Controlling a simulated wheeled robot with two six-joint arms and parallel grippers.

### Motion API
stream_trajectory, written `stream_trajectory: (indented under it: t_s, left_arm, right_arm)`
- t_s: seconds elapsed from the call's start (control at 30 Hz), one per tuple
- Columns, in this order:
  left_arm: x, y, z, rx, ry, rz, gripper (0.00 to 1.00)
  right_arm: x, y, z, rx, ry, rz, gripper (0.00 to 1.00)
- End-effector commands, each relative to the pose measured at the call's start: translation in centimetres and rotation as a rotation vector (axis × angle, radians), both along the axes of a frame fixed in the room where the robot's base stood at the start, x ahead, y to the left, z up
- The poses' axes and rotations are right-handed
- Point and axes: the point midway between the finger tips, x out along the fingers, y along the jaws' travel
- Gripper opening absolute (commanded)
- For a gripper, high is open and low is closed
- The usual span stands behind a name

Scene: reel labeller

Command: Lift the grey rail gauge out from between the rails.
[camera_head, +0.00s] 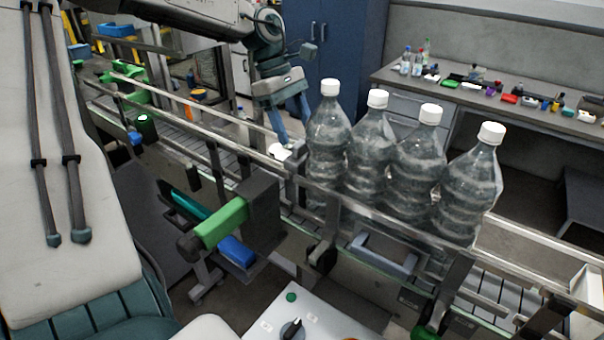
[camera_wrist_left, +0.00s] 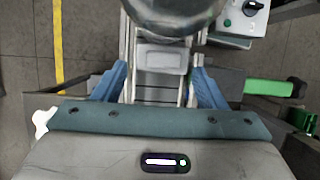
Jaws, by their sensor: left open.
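The grey rail gauge (camera_wrist_left: 162,60) lies between the two rails in the left wrist view, just ahead of my fingers. My right gripper is not in view.
Several clear bottles (camera_head: 328,140) with white caps stand in a row between the rails, right of my gripper. A green handle (camera_head: 221,222) sticks out at the front. A control box (camera_head: 300,318) stands nearer. A workbench (camera_head: 540,115) with small items is behind.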

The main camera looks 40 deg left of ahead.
Motion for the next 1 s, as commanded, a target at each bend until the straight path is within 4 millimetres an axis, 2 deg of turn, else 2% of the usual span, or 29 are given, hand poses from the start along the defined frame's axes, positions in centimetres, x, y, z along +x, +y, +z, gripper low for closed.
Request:
stream_trajectory:
  t_s: [0.03, 0.17, 0.33, 0.5, 0.6, 0.93, 1.0]
  left_arm:
    - [-0.1, -0.4, -0.1, -0.002, 0.007, -0.002, 0.65]
    - [-0.1, -1.0, -1.8, -0.001, 0.006, -0.001, 0.65]
    - [0.0, -1.5, -3.3, 0.000, 0.003, -0.001, 0.65]
    - [0.1, -1.6, -3.6, 0.000, 0.001, 0.000, 0.65]
    - [0.1, -1.6, -3.6, 0.000, 0.001, 0.000, 0.65]
    - [0.1, -1.6, -3.5, 0.000, 0.001, 0.000, 0.01]
    - [0.1, -1.6, -3.5, 0.000, 0.000, 0.000, 0.00]
  right_arm:
    - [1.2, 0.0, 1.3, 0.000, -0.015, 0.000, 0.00]
    - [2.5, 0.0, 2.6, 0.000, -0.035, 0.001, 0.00]
    - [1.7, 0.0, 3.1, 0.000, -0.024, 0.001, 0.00]
    - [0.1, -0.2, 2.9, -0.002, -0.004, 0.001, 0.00]
    - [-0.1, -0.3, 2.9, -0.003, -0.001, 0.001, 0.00]
    - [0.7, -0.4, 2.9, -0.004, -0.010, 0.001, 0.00]
    - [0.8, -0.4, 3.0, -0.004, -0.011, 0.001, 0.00]
